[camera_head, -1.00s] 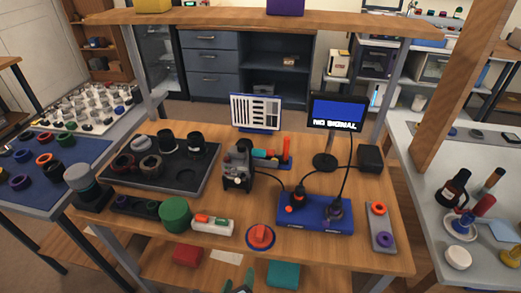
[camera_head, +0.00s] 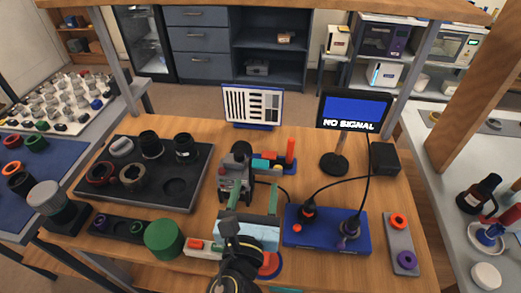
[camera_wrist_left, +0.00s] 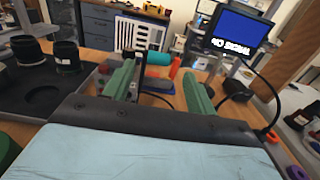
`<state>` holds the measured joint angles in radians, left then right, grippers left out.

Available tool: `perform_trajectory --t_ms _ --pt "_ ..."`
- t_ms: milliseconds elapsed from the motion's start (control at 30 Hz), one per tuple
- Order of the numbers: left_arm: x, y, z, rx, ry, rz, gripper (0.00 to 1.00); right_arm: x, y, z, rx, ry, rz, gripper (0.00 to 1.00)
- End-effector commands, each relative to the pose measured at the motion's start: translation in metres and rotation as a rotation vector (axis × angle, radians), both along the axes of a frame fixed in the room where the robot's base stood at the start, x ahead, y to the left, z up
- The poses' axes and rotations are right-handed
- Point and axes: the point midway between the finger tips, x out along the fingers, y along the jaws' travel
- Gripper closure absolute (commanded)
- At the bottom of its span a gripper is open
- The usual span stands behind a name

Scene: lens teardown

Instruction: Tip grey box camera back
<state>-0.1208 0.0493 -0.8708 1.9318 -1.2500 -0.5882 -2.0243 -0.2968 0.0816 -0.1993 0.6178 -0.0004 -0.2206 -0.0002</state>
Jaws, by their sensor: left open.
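The grey box camera (camera_head: 226,184) stands on the wooden bench, left of centre in the head view, with a dark round part on top. My left gripper (camera_head: 254,188) reaches in from the bottom of the head view with its green fingers pointing away over the bench. The gripper is open. Its left finger overlaps the camera in the picture and hides part of it; I cannot tell whether they touch. In the left wrist view, the two green fingers (camera_wrist_left: 160,85) stand apart; the camera is not clearly made out there. My right gripper is not in view.
A blue power box (camera_head: 325,235) with cables lies to the right. A monitor (camera_head: 352,110) and a test chart (camera_head: 252,104) stand behind. A dark tray (camera_head: 185,203) with lens parts is left. A green cylinder (camera_head: 164,240) stands near the front.

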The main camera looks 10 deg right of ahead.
Motion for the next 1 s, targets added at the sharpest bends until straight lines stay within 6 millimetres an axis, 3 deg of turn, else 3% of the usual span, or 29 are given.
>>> perform_trajectory --t_ms 33,167,500,933,1000 --pt "0.012 -0.004 0.001 -0.002 -0.003 0.001 0.44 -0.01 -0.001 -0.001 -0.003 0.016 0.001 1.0" --pt "0.039 -0.013 0.001 -0.001 -0.003 0.002 0.44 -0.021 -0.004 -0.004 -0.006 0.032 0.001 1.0" --pt "0.092 -0.029 0.0 -0.001 -0.001 0.001 0.44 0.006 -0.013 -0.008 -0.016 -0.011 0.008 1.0" --pt "0.1 -0.033 0.0 -0.002 0.002 0.0 0.44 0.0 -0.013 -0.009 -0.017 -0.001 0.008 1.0" --pt "0.1 -0.032 0.0 -0.002 0.002 0.0 0.53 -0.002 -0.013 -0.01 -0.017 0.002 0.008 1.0"
